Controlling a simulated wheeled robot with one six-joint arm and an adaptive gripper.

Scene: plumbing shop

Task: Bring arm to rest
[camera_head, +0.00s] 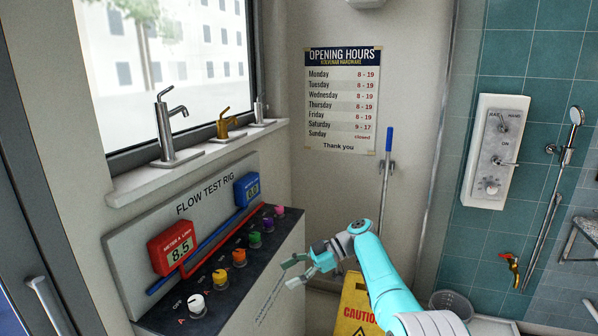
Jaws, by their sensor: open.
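My arm reaches up from the bottom right of the head view, its turquoise links bent at the top. My gripper (291,272) is at its end, pointing left, with its two green fingertips apart and nothing seen between them. It is in front of the right end of the flow test rig (128,241). I cannot tell how far it is from the rig's side. The arm hides part of a yellow caution sign (351,305) behind it.
The rig has several coloured knobs, a red meter (173,247) and a blue meter (247,189). Faucets (169,128) stand on the window sill above. A blue-handled pole (387,165) leans by the wall. A bucket (451,304) and a shower panel (494,151) are at right.

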